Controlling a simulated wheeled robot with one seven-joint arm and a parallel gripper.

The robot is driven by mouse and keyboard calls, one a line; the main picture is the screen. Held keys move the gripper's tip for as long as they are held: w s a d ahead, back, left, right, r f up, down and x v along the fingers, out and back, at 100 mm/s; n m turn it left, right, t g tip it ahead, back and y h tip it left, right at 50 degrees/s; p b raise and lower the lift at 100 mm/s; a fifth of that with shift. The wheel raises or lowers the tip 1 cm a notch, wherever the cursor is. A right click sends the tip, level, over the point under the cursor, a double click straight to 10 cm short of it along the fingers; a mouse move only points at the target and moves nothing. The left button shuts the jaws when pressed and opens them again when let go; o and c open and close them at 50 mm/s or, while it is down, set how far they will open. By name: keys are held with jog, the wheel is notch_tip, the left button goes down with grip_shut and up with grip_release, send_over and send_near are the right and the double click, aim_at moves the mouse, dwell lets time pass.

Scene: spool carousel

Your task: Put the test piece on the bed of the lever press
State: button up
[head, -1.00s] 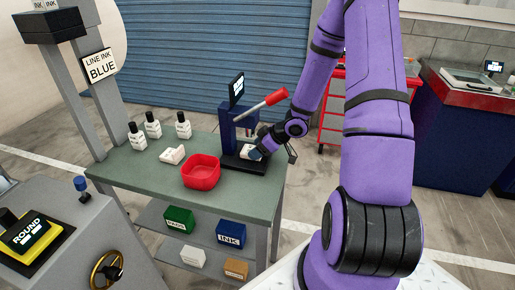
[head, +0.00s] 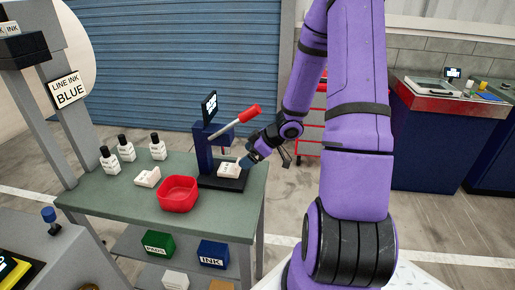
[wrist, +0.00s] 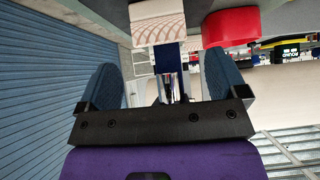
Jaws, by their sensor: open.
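The lever press (head: 204,150) stands on the green table and has a red-handled lever and a small screen. A white block, which looks like the test piece (head: 228,170), lies on the press's black bed (head: 225,183). It also shows at the top of the wrist view (wrist: 158,22), beyond the fingertips. My gripper (head: 246,161) is just right of the block in the head view. In the wrist view my gripper (wrist: 163,75) has its two blue-grey fingers spread, with nothing held between them.
A red bowl (head: 178,194) stands left of the press, with another white piece (head: 147,177) beside it. Several white bottles with black caps (head: 158,148) stand at the back left. Labelled boxes (head: 213,253) sit on the lower shelf. A red-topped blue cabinet (head: 440,135) is at the right.

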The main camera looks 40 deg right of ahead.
jog(key=v, duration=0.4)
jog(key=shift+s+d+r, duration=0.1)
jog(key=shift+s+r, duration=0.15)
